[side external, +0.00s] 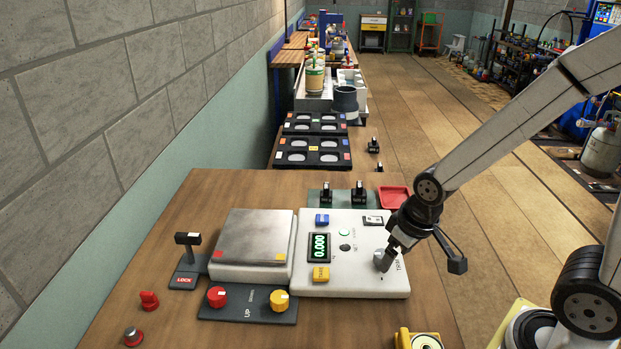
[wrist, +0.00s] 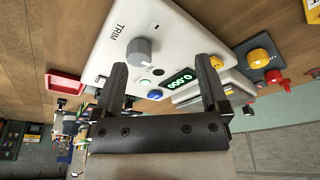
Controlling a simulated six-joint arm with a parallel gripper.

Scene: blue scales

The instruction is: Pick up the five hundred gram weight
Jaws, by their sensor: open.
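Two small black weight-like blocks, a left one (side external: 326,192) and a right one (side external: 358,193), stand on a dark green pad behind the scale in the side view. Two smaller black pieces (side external: 373,145) stand farther back. No mass marking is readable, so I cannot tell which is the five hundred gram weight. My gripper (side external: 423,258) is open and empty, over the right end of the scale's white control panel (side external: 345,285), by the grey TRIM knob (side external: 381,262). In the wrist view, the open fingers (wrist: 162,78) have the panel and knob beyond them.
The scale's metal plate (side external: 252,236) is bare and its display (side external: 319,246) reads 0.000. A red tray (side external: 394,197) lies behind the panel. A LOCK lever (side external: 188,252) and red and yellow knobs (side external: 279,299) stand left and front. Dark slotted racks (side external: 313,153) are behind.

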